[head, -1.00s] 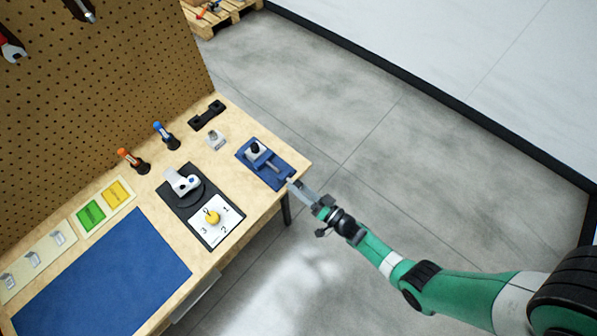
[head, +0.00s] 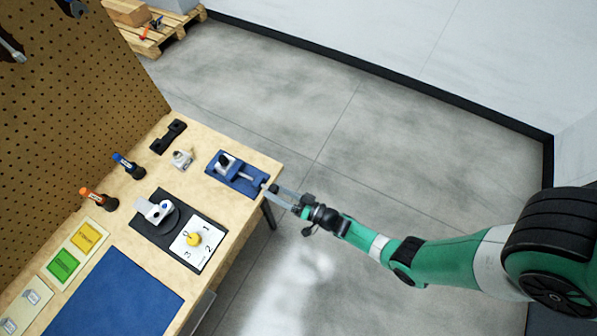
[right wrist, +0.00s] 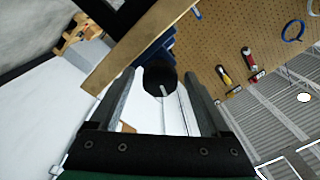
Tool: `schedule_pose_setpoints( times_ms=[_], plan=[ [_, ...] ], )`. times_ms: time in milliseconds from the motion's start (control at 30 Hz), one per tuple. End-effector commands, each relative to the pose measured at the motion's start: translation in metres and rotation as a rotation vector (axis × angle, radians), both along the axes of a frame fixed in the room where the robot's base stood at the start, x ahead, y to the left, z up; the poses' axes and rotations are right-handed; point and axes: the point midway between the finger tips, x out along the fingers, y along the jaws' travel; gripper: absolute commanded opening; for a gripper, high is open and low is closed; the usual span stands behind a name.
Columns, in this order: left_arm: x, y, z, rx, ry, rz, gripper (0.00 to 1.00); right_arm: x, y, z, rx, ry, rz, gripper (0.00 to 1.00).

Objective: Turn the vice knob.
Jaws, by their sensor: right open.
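The blue vice (head: 228,175) sits at the right end of the wooden bench, with its screw and knob end toward the bench's right edge. In the right wrist view the black round vice knob (right wrist: 158,76) shows between my two fingers, with a pale line across its face. My right gripper (head: 276,193) is at the knob end of the vice, just past the bench edge. Its fingers also show in the right wrist view (right wrist: 160,88), open on either side of the knob. I cannot tell whether they touch it. My left gripper is not in view.
A small metal block (head: 182,159), a black bracket (head: 168,136) and upright orange- and blue-topped tools (head: 124,164) stand behind. A pegboard (head: 70,110) backs the bench. Floor right of it is clear.

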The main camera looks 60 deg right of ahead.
Motion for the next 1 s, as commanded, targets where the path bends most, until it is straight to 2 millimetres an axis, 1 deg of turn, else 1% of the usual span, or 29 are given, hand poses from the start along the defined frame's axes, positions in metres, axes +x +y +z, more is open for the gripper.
schedule_pose_setpoints(
  times_ms=[100,333,400,500,667,1000],
  plan=[
    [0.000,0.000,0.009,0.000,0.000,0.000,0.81,-0.022,0.000,0.001,0.001,0.004,-0.003,0.80],
    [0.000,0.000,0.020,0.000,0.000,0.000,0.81,-0.080,-0.001,0.000,0.001,0.003,-0.007,0.80],
    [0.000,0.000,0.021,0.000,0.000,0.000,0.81,-0.091,-0.003,-0.001,0.000,0.000,-0.008,0.80],
    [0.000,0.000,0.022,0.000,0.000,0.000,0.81,-0.102,-0.002,-0.002,0.000,0.000,-0.006,0.80],
    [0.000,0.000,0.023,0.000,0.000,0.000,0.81,-0.109,0.000,-0.003,0.001,-0.001,0.001,0.80],
    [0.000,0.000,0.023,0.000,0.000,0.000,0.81,-0.108,0.000,-0.003,0.001,-0.001,0.001,0.80]
  ],
)
